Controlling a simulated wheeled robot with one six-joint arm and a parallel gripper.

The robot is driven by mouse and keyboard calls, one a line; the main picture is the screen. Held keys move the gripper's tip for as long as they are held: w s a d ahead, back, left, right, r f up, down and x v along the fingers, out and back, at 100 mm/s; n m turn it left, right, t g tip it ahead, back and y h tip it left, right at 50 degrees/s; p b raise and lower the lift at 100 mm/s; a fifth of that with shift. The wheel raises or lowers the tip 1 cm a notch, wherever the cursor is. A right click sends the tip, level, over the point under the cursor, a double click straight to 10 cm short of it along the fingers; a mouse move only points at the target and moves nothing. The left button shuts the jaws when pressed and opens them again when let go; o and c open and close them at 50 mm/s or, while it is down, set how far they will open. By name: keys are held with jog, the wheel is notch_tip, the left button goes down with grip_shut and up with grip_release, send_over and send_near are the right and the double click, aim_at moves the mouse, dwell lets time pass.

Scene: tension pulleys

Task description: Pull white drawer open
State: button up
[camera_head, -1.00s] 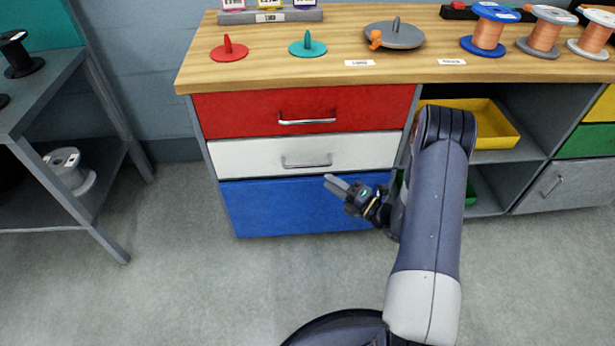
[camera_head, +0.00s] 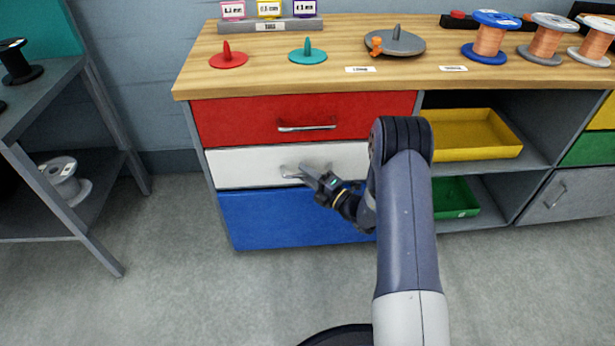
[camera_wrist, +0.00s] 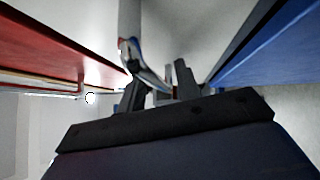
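The white drawer (camera_head: 237,168) sits between a red drawer (camera_head: 250,117) and a blue drawer (camera_head: 280,220). Its front looks closed. Its metal handle (camera_head: 288,172) shows at its left end; my gripper hides the rest. My gripper (camera_head: 309,173) is at the handle, in front of the white drawer. In the wrist view the two fingers of my gripper (camera_wrist: 160,85) stand apart, with the handle (camera_wrist: 147,70) reaching in between them. Contact between fingers and handle cannot be told.
The red drawer's handle (camera_head: 307,128) is just above. A wooden worktop (camera_head: 300,83) holds discs and spools. At right are open shelves with a yellow tray (camera_head: 465,135) and a green tray (camera_head: 455,197). A grey rack (camera_head: 75,150) stands at left. Floor in front is clear.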

jog(key=shift+c, duration=0.2)
grip_shut()
dwell(0.4)
